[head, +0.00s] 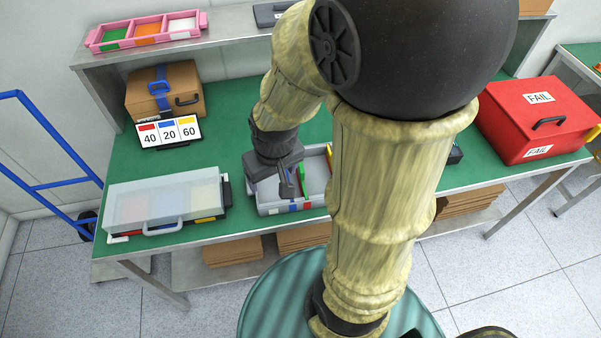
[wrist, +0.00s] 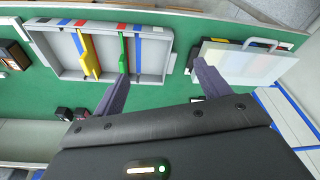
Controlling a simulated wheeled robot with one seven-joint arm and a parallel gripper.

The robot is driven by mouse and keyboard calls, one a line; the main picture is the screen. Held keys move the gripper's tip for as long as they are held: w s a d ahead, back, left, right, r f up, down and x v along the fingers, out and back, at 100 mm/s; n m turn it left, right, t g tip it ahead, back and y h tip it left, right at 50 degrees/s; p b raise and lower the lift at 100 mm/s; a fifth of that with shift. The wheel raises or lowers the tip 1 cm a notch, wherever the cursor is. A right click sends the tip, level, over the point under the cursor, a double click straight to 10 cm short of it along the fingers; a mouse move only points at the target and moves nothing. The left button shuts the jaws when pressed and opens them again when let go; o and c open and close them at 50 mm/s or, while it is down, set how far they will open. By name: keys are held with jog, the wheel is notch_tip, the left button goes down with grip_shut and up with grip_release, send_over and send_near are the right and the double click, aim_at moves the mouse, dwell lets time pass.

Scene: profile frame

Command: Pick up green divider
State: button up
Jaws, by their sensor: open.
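The green divider (wrist: 124,54) stands upright in a grey tray (wrist: 52,65) in the wrist view, beside a yellow divider (wrist: 88,57). In the head view the green divider (head: 302,181) shows only in part behind my gripper. The tray (head: 263,209) sits on the green bench top, with colored marks along its rim. My gripper (head: 286,182) is over the left part of the tray in the head view. Its two dark fingers (wrist: 160,85) are spread with nothing between them. The green divider lies beyond the left finger in the wrist view, apart from it.
A translucent-lidded case (head: 165,200) stands left of the tray. A brown box (head: 168,90) and a 40-20-60 sign (head: 170,133) are behind it. A red FAIL case (head: 535,120) is at right. A shelf (head: 150,48) holding a pink tray (head: 148,37) overhangs the back.

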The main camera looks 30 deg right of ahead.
jog(key=shift+o, duration=0.4)
jog(key=w+d+f+n+g+y+p, duration=0.1)
jog(key=w+d+f+n+g+p, duration=0.1)
jog(key=w+d+n, duration=0.4)
jog(key=shift+w+d+f+n+p, duration=0.2)
jog(key=shift+w+d+n+p, duration=0.15)
jog(key=shift+d+n+p, duration=0.65)
jog(key=n+y+p, duration=0.3)
jog(key=n, duration=0.3)
send_near(302, 165)
jog(key=s+d+v, duration=0.1)
jog(key=v, duration=0.4)
jog(key=shift+a+t, duration=0.2)
jog(key=shift+t, duration=0.2)
jog(key=p+x, duration=0.3)
jog(key=x, duration=0.9)
jog(key=shift+a+f, duration=0.1)
jog(key=shift+a, duration=0.05)
